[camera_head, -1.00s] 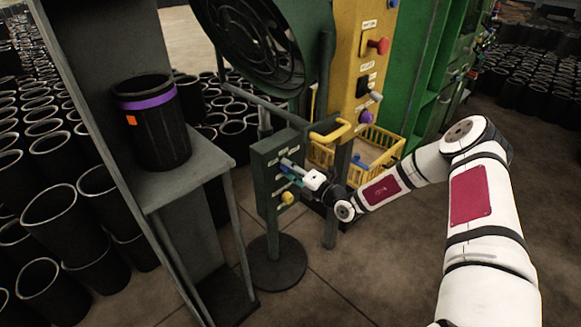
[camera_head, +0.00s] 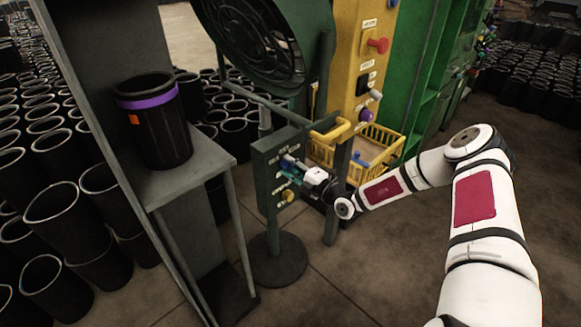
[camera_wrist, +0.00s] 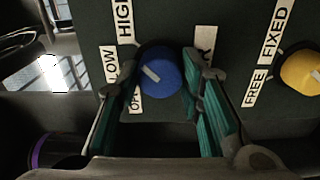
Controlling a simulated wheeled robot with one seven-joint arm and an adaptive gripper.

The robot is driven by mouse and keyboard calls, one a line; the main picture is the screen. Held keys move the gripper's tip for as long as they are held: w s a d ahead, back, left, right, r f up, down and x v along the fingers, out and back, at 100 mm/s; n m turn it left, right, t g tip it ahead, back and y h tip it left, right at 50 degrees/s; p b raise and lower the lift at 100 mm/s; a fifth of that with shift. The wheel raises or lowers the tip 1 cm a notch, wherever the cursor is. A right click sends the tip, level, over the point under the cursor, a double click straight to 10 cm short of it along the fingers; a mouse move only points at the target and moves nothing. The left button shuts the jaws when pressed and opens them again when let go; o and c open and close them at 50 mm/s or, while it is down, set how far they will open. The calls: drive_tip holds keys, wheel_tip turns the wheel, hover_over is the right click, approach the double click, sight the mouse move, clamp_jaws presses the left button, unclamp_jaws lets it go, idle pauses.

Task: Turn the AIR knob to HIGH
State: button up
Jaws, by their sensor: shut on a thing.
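The AIR knob is blue and round with a white pointer mark (camera_wrist: 160,74), on the dark green control panel (camera_head: 264,172). Its pointer tilts to the upper left in the wrist view, roughly toward the LOW label (camera_wrist: 110,68). The HIGH label (camera_wrist: 123,18) is further up, and the OFF label (camera_wrist: 135,97) is below, partly covered. My gripper (camera_wrist: 164,88) has its teal-padded fingers on both sides of the knob, shut on it. The AIR label is mostly hidden by a finger. In the head view my gripper (camera_head: 291,172) covers the knob.
A yellow knob (camera_wrist: 300,72) with FREE and FIXED labels sits on the same panel beside my gripper. The panel is on a fan stand with a round base (camera_head: 277,263). A black sleeve with a purple band (camera_head: 152,125) stands on a grey shelf (camera_head: 205,165). A yellow basket (camera_head: 372,150) is behind.

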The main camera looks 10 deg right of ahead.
drive_tip(key=o, duration=1.2)
drive_tip(key=shift+c, duration=0.2)
drive_tip(key=v, duration=1.2)
